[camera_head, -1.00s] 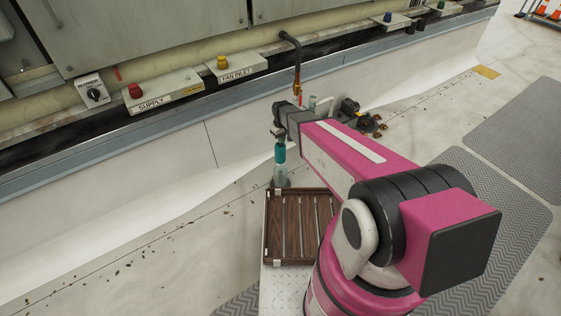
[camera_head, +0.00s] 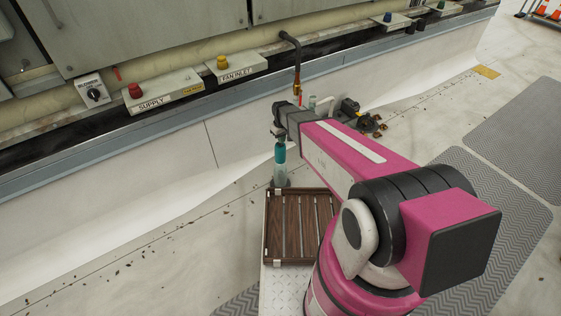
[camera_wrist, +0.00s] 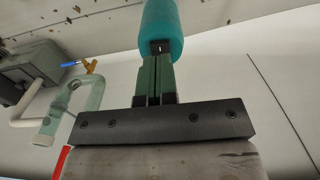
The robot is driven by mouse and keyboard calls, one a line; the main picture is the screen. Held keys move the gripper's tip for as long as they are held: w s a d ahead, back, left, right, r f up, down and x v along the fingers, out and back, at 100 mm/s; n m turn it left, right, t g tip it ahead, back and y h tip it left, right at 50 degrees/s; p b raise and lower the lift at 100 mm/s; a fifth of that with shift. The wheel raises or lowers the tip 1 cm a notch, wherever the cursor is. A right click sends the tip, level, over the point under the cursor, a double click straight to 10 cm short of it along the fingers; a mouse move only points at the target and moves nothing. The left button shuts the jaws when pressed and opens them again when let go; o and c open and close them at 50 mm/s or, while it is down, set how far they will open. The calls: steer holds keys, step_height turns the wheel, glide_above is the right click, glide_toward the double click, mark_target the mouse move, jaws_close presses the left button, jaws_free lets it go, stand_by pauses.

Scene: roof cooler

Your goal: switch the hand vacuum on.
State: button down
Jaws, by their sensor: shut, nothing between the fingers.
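The hand vacuum (camera_head: 280,155) is a teal cylinder with a paler, clear lower part. It stands upright just behind the wooden slatted rack in the head view. In the wrist view its teal body (camera_wrist: 162,22) fills the top middle. A small black part with a white mark, which looks like its switch (camera_wrist: 160,47), shows at the fingertips. My gripper (camera_wrist: 154,58) is shut with nothing between its dark green fingers. Its tips are at or very near the black part; I cannot tell if they touch. In the head view my arm hides most of the gripper.
The slatted rack (camera_head: 300,250) lies in front of the vacuum. A pale wall runs behind it, with the supply box (camera_head: 165,90) and fan inlet box (camera_head: 235,66) above. A clear elbow pipe (camera_wrist: 75,110) is at left in the wrist view. Open floor lies left.

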steer(key=shift+f, duration=1.3)
stand_by(1.0)
steer(key=shift+r, duration=3.55)
steer(key=shift+d, duration=0.1)
steer(key=s+d+r+m, duration=0.3)
steer(key=s+d+r, duration=0.4)
steer(key=s+d, duration=0.2)
steer(key=s+d+r+m, duration=0.3)
steer(key=s+d+r, duration=0.4)
steer(key=s+d, duration=0.2)
steer(key=shift+s+d+m, duration=0.3)
steer(key=shift+d+m, duration=0.1)
steer(key=shift+d, duration=0.05)
